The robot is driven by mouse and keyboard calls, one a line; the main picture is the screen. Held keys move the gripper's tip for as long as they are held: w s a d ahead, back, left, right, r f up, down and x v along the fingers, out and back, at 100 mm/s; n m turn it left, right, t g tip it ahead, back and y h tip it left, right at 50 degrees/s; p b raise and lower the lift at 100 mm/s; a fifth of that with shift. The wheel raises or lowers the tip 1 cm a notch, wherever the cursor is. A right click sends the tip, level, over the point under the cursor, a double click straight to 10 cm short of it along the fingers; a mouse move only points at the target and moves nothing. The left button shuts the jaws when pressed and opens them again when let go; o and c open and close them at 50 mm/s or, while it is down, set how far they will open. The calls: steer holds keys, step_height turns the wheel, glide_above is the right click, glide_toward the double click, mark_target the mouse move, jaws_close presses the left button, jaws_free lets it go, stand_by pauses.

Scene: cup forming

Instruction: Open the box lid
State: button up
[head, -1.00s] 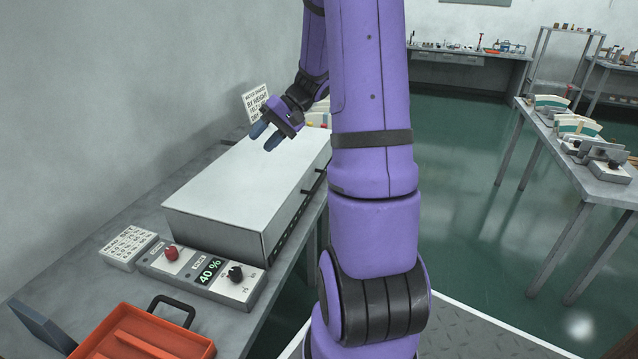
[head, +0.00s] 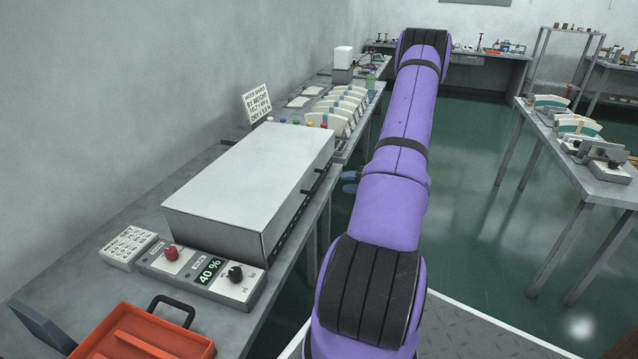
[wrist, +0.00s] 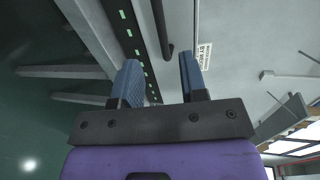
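The box (head: 250,180) is a long pale grey metal case on the bench, its flat lid down. Dark handles (head: 312,190) stick out of its right side. My gripper (head: 350,183) is low beside that right side, apart from it, largely hidden behind my purple arm. In the wrist view my gripper (wrist: 158,68) has its two blue fingers apart with nothing between them. A dark bar handle (wrist: 161,25) on the box's grey face shows ahead of the fingers, between their lines. A dark strip with green marks (wrist: 135,35) runs beside it.
A control panel (head: 205,275) reading 40 % and an orange tray (head: 140,335) stand in front of the box. A sign (head: 257,103) and a rack of pale pieces (head: 345,110) are behind it. Open green floor (head: 470,190) lies to the right.

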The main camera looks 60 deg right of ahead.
mark_target(319, 180)
steer(key=x, duration=1)
steer(key=shift+w+a, duration=0.15)
steer(key=shift+w, duration=0.1)
jaws_close()
